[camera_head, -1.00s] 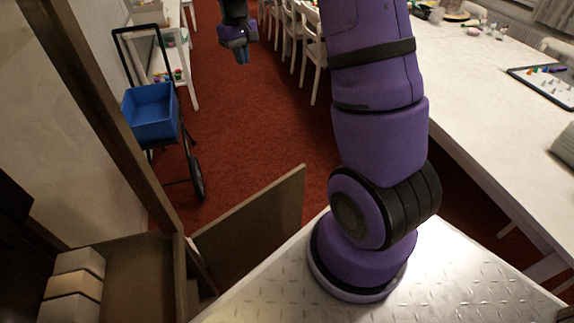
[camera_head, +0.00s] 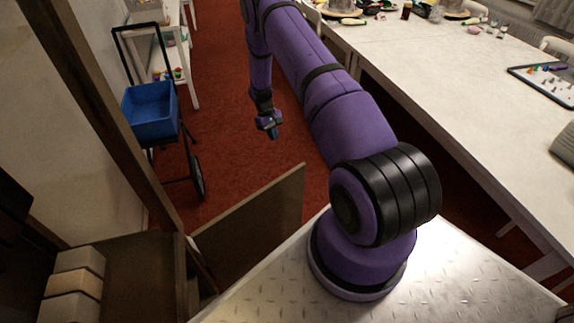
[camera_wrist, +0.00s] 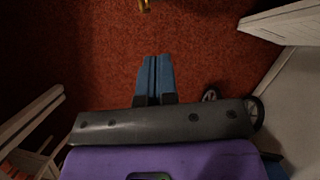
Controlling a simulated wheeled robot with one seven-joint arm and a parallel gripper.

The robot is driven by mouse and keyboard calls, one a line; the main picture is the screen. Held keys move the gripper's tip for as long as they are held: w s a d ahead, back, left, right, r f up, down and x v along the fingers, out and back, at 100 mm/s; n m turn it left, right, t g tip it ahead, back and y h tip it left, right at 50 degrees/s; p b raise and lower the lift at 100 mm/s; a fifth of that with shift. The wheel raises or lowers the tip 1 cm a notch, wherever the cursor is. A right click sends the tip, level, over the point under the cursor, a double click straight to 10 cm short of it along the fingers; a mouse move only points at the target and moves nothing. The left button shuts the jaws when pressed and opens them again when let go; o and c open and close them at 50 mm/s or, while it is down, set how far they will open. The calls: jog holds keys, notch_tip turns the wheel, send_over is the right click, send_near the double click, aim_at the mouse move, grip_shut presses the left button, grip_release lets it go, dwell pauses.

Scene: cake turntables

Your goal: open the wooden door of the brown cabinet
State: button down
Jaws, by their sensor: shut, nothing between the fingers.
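The brown cabinet (camera_head: 138,262) fills the lower left of the head view, its inside visible. Its wooden door (camera_head: 255,215) stands out from the cabinet front at an angle, clearly open, beyond the edge of my metal base. My gripper (camera_head: 273,132) points down over the red carpet, beyond the door and apart from it. In the wrist view the blue fingers (camera_wrist: 155,62) are together with nothing between them. A small gold-coloured piece (camera_wrist: 145,5) shows at the top edge there; I cannot tell what it belongs to.
A cart with a blue bin (camera_head: 151,112) stands at the left by the wall. Stacked pale blocks (camera_head: 75,285) are inside the cabinet. A long white table (camera_head: 470,90) with chairs lies to the right. Red carpet (camera_head: 225,110) is free between cart and table.

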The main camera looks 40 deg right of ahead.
jog(key=s+f, duration=0.8)
jog(key=f, duration=0.3)
jog(key=shift+s, duration=0.15)
jog(key=s+a+m, duration=0.1)
jog(key=s+m, duration=0.1)
jog(key=s, duration=0.7)
jog(key=shift+s+y, duration=0.2)
jog(key=shift+y, duration=0.2)
